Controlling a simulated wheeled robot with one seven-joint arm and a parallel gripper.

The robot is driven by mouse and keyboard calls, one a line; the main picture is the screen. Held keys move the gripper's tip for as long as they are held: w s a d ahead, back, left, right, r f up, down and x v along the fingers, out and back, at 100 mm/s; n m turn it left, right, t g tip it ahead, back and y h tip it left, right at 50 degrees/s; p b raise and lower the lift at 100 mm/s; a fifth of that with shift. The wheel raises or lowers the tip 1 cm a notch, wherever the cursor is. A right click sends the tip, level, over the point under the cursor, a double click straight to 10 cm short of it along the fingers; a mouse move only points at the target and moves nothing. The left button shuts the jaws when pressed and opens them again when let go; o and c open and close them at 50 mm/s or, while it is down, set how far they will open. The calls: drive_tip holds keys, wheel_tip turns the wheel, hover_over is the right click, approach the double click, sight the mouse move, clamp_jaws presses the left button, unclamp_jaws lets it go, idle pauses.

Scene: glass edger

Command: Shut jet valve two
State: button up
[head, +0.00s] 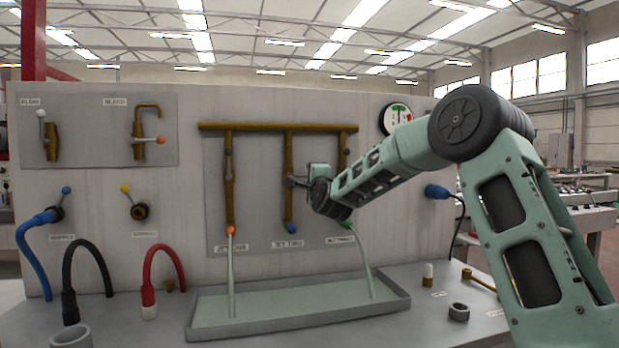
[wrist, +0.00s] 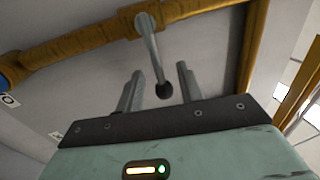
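The jet two pipe (head: 288,205) is the middle brown pipe, with a blue nozzle (head: 290,228) and no visible stream. Its grey valve lever (wrist: 151,50) sticks out across the pipe (wrist: 90,40) in the wrist view, ending in a dark knob (wrist: 164,91). My gripper (wrist: 158,88) is open, with the knob between its two fingers and a visible gap on each side. In the head view, my gripper (head: 300,181) is just right of the middle pipe and partly hides the lever.
Streams fall from the orange left nozzle (head: 231,231) and the right-hand jet into a grey tray (head: 300,318). A gauge (head: 396,117) is at upper right. Hoses (head: 165,255) stand at left.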

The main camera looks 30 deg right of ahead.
drive_tip(key=shift+a, duration=0.1)
drive_tip(key=b+v, duration=0.3)
drive_tip(key=v, duration=1.4)
drive_tip(key=shift+s, duration=0.25)
